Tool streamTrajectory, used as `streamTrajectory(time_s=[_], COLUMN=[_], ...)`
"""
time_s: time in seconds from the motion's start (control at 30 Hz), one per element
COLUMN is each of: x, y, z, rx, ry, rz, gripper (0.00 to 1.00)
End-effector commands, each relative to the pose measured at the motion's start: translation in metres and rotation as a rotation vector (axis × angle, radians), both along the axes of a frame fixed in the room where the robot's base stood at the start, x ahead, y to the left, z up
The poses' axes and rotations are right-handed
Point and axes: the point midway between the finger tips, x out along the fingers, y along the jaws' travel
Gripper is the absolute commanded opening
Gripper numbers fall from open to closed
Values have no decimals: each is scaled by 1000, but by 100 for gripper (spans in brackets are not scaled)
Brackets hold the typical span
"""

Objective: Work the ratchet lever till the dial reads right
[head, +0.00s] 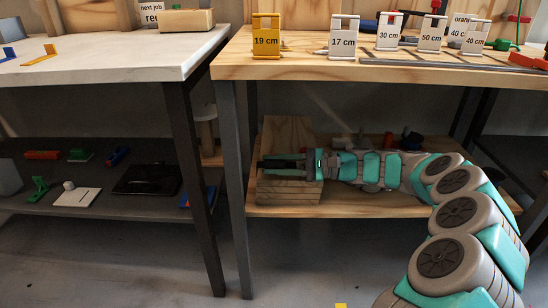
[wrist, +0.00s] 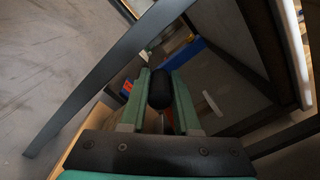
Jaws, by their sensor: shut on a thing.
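My gripper (head: 280,162) reaches in over the lower wooden shelf, its fingers pointing left across a wooden block (head: 287,131). In the wrist view my gripper (wrist: 160,82) has its two fingers closed on a black rounded knob (wrist: 160,92), which sits between the fingertips. The knob looks like a lever's grip, but the rest of any lever is hidden. No dial face can be made out in either view.
The wooden tabletop (head: 330,70) lies above my arm and carries several labelled stands, such as a yellow one (head: 266,40). Dark table legs (head: 232,185) stand close to the left. A grey shelf (head: 50,205) with small parts is farther left.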

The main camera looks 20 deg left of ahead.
Motion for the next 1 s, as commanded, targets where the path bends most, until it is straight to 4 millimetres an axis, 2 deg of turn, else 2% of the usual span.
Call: streamTrajectory(time_s=[0.33, 0.83, 0.87, 1.0], x=[-3, -3, -3, -3], y=[-1, -1, -1, -1], z=[-12, -14, -14, -14], rx=[-2, -3, -3, -3], ry=[3, 2, 2, 1], rz=[0, -1, -1, -1], gripper=[0, 0, 32, 47])
